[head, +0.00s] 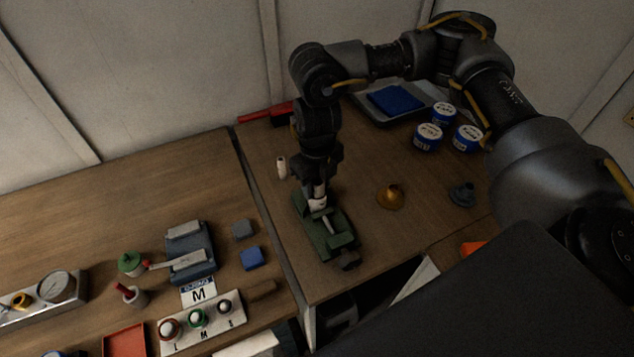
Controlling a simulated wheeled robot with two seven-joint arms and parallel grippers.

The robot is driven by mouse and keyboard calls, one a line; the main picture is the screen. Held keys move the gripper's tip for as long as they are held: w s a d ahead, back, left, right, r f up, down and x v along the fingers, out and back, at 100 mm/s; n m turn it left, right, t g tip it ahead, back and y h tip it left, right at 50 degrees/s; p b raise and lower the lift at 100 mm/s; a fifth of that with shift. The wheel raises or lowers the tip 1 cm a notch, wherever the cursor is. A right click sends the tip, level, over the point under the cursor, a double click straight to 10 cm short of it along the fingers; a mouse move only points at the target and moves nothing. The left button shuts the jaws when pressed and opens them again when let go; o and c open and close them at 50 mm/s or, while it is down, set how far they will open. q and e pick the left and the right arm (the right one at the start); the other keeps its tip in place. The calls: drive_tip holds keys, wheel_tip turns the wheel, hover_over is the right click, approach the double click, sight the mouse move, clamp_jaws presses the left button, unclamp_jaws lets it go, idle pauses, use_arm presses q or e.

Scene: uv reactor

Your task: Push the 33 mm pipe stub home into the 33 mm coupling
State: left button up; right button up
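My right gripper (317,186) points down over a green vise (333,238) on the right-hand wooden table. Its dark fingers sit close on both sides of a pale pipe stub (318,190) and look shut on it. Just below, a whitish piece (317,204), which looks like the coupling, sits at the vise's back end. The stub looks upright and in line with it. The fingers partly hide the joint, so I cannot tell how deep the stub sits. My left gripper is not in view.
A cream cylinder (282,167) stands left of the gripper. A brass funnel-shaped part (390,196), a grey one (462,194) and three blue-and-white tins (428,137) are to the right.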

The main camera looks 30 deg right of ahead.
sight(317, 180)
drive_tip(key=shift+o, duration=0.8)
drive_tip(key=shift+r, duration=0.1)
drive_tip(key=shift+r, duration=0.25)
drive_tip(key=shift+w+r, duration=0.1)
drive_tip(key=shift+r, duration=0.25)
wheel_tip(317, 180, up, 11)
drive_tip(key=b, duration=0.2)
